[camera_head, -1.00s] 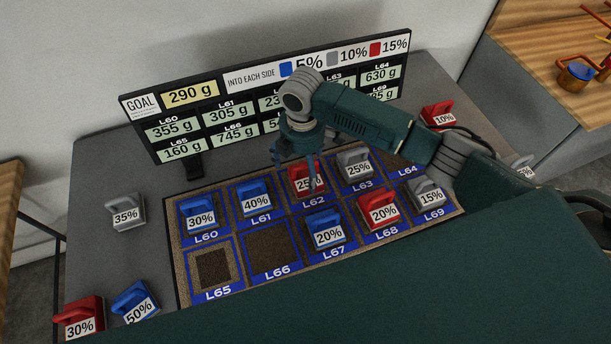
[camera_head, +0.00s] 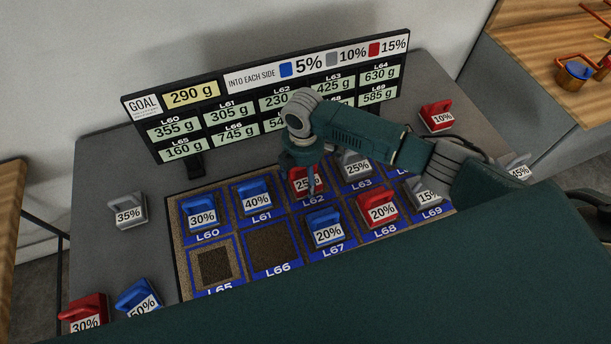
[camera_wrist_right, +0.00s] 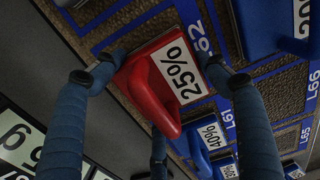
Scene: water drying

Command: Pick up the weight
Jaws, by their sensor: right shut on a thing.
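The red 25% weight (camera_head: 298,187) is on the L62 pad in the back row of the mat. My right gripper (camera_head: 305,176) is down over it from above and partly hides it. In the right wrist view the red weight (camera_wrist_right: 150,88) lies between the blue fingers of my right gripper (camera_wrist_right: 160,68), which are shut on it. I cannot tell whether it is lifted off the pad. My left gripper is not in view.
Close by are the blue 40% weight (camera_head: 255,199), the grey 25% weight (camera_head: 357,166) and the blue 20% weight (camera_head: 326,230). The sign board (camera_head: 270,95) stands behind. Pad L66 (camera_head: 271,249) is empty. More weights lie on the grey table (camera_head: 110,170).

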